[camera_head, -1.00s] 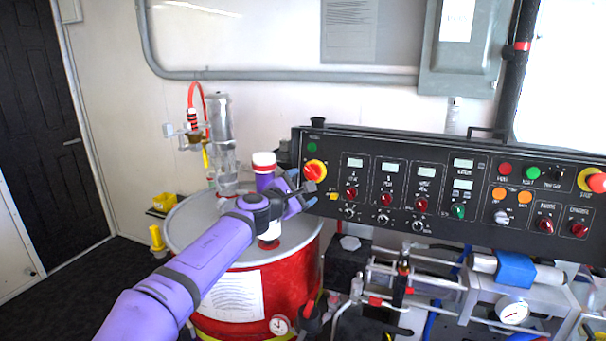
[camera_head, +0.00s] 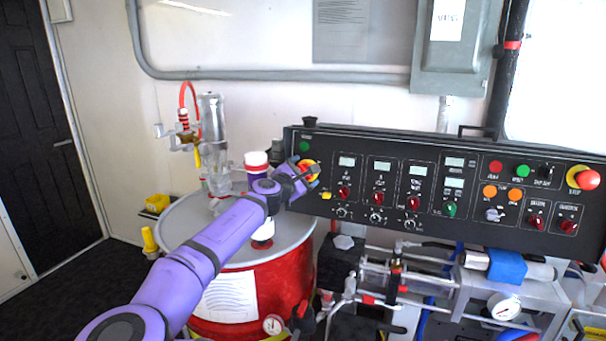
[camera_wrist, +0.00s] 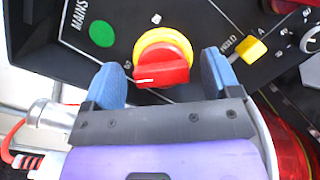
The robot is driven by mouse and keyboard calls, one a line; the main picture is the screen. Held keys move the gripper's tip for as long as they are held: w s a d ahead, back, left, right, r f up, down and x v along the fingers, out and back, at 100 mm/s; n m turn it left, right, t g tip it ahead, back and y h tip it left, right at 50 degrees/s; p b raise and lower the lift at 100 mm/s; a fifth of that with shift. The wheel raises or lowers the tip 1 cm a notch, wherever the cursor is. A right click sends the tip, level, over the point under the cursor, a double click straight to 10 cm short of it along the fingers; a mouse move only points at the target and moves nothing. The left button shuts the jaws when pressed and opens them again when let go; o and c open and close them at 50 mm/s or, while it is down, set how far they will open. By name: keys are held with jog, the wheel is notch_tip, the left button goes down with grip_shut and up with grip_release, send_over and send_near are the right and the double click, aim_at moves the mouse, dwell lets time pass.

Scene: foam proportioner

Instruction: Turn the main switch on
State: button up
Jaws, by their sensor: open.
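The main switch is a red rotary knob (camera_wrist: 162,66) on a yellow round base, beside a green round lamp (camera_wrist: 102,33) and the word MAINS in the wrist view. Its white pointer mark lies toward the knob's left end. In the head view the switch (camera_head: 311,168) sits at the left end of the black control panel (camera_head: 330,222), partly hidden by my gripper. My gripper (camera_wrist: 163,78) is open, its two blue fingertips on either side of the knob. I cannot tell whether they touch it.
A red drum (camera_head: 283,277) with a grey lid stands below my arm. Several other knobs fill the panel to the right, with a red-and-yellow stop button (camera_head: 583,179) at its far end. A yellow switch (camera_wrist: 252,50) is close to my right fingertip.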

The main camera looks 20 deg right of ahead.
jog(key=shift+w+d, duration=0.1)
jog(key=shift+d, duration=0.05)
jog(key=shift+c, duration=0.2)
jog(key=c, duration=0.9)
jog(key=shift+m, duration=0.4)
jog(key=shift+f+m+g+y, duration=0.15)
jog(key=shift+m+g+y, duration=0.35)
jog(key=shift+m, duration=2.35)
jog(key=shift+f+m+g+y, duration=0.1)
jog(key=shift+m+g+y, duration=0.4)
jog(key=shift+m, duration=2.3)
jog(key=shift+f+m+g+y, duration=0.15)
jog(key=shift+m+g+y, duration=0.3)
jog(key=shift+m, duration=2.4)
